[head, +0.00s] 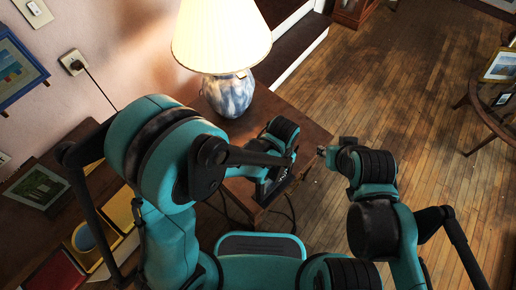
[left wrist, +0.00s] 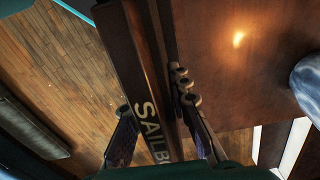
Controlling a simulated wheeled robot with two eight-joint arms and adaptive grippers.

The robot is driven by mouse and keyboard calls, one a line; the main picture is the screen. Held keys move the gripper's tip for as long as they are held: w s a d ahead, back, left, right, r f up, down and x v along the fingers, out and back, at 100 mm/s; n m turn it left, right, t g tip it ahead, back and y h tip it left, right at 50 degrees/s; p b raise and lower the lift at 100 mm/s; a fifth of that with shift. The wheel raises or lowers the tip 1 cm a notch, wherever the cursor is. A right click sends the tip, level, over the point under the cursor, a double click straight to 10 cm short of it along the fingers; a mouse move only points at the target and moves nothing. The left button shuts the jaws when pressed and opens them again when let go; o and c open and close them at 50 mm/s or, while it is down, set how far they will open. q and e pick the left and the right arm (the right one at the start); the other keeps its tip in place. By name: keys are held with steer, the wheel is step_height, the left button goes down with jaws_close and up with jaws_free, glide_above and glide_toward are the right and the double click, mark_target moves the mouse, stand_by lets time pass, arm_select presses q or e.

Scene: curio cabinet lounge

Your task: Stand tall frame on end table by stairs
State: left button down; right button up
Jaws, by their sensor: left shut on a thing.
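A dark brown frame with pale lettering reading "SAILBO" (left wrist: 140,60) runs between the fingers of my left gripper (left wrist: 163,138) in the left wrist view. The gripper is shut on it. In the head view, my left gripper (head: 268,183) is low over the front of the wooden end table (head: 296,125), and my own arm hides much of the frame. The tabletop (left wrist: 235,60) lies right beside the frame in the left wrist view; whether they touch is unclear. My right gripper (head: 323,151) is right of the table; its fingers are too small to read.
A lamp with a blue-white base (head: 228,94) stands on the end table, with stairs (head: 300,40) behind. A side table with framed pictures (head: 500,66) is at the far right. A cabinet at left holds a green picture (head: 37,187). Wooden floor (head: 400,80) is open at right.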

arm_select(q)
steer(key=w+a+f+b, duration=0.4)
steer(key=w+f+b, duration=0.1)
steer(key=w+f, duration=0.3)
steer(key=shift+w+f, duration=0.4)
steer(key=shift+f, duration=0.4)
steer(key=shift+f, duration=0.25)
steer(key=c, duration=1.4)
jaws_free()
steer(key=shift+r, duration=0.15)
